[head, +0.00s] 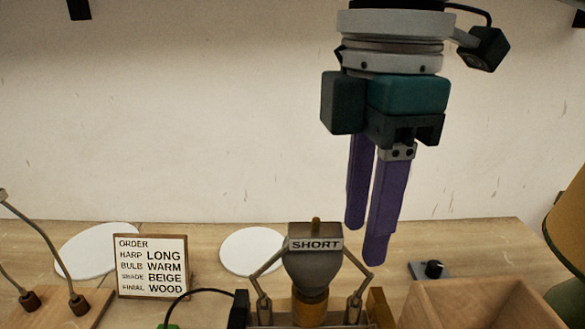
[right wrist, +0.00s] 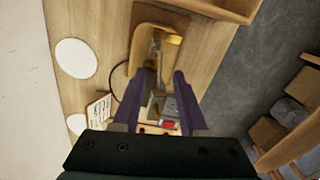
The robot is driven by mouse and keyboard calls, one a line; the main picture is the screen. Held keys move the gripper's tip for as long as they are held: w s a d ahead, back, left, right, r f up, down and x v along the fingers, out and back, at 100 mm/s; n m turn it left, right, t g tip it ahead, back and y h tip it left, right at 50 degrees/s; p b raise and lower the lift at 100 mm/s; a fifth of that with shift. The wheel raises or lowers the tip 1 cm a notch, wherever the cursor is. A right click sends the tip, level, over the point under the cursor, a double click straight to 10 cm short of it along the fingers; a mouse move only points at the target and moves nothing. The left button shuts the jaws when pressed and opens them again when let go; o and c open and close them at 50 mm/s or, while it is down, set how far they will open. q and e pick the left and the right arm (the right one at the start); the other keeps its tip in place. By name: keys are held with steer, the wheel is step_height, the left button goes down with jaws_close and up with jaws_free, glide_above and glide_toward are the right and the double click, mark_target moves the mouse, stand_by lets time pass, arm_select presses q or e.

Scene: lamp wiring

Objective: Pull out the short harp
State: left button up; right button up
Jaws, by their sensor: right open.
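The short harp, a thin metal frame with a SHORT tag (head: 316,244), stands upright around a dark grey bulb (head: 306,270) on the lamp at the bottom centre of the head view. Its legs end in two sockets beside the brass neck. My right gripper (head: 366,243) points down from above, open and empty, a little right of the harp top in the picture. In the right wrist view the lamp shows between and beyond the purple fingers (right wrist: 158,76), but the harp is too small to make out clearly. My left gripper is not in view.
An order card (head: 152,265) reads harp LONG, bulb WARM, shade BEIGE, finial WOOD. Two white discs (head: 252,250) lie behind. At left, another harp-like wire (head: 50,245) stands in a wooden rack. At right are a black knob (head: 433,269), wooden box (head: 480,292) and yellowish shade (head: 572,225).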

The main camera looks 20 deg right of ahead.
mark_target(359, 262)
step_height(359, 262, down, 6)
steer(key=shift+r, duration=0.2)
jaws_close()
stand_by(0.4)
stand_by(1.9)
stand_by(0.8)
steer(key=shift+r, duration=0.15)
steer(key=shift+r+p, duration=0.5)
steer(key=shift+p, duration=0.45)
